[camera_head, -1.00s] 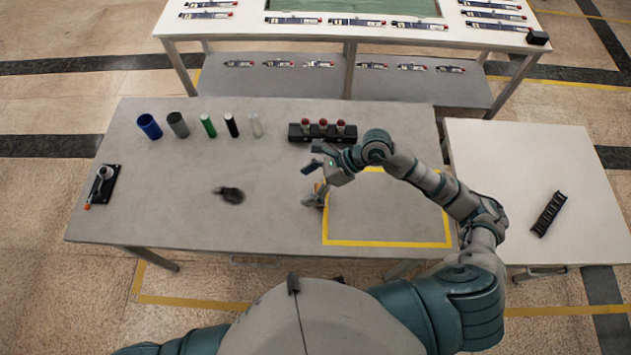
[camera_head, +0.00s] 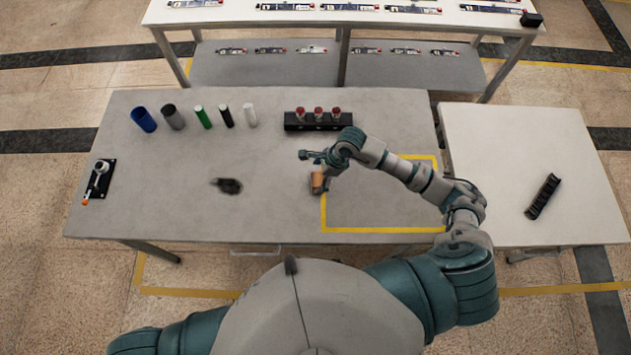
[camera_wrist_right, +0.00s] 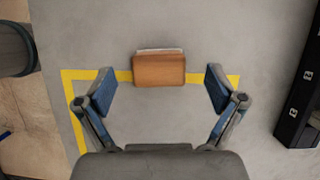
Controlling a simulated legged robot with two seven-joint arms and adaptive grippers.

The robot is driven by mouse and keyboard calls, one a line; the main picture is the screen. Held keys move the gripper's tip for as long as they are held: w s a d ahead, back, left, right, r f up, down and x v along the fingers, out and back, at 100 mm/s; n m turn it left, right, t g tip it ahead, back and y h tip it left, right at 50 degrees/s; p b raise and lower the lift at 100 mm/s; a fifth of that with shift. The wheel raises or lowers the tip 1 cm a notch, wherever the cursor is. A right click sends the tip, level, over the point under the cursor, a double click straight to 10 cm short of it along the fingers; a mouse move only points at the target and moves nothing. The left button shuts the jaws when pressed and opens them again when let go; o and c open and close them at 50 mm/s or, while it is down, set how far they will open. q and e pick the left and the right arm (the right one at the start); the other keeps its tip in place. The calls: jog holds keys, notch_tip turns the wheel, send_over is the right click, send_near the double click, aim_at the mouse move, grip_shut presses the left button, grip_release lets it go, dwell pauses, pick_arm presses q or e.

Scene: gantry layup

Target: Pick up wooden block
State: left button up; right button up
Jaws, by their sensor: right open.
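The wooden block (camera_head: 317,181) is orange-brown and sits on the grey table at the left edge of the yellow-taped rectangle. In the right wrist view the block (camera_wrist_right: 159,69) lies across the yellow tape line, with a pale strip along its far side. My right gripper (camera_wrist_right: 160,88) is open, its two blue-padded fingers on either side of the block's line with clear gaps. The block is at or just beyond the fingertips, untouched. In the head view my right gripper (camera_head: 314,170) is beside the block and partly covers it. My left gripper is not in view.
A black rack with red-topped pieces (camera_head: 318,119) stands behind the gripper. Blue, grey, green, black and white cylinders (camera_head: 198,117) line the back left. A small dark object (camera_head: 228,186) lies left of the block. The taped area (camera_head: 385,205) is mostly bare.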

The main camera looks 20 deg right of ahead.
aim_at(314, 183)
jog(key=x, duration=0.5)
jog(key=shift+d+p, duration=0.3)
jog(key=shift+p, duration=0.05)
jog(key=shift+s+a, duration=0.1)
jog(key=shift+a, duration=0.05)
jog(key=c, duration=1.3)
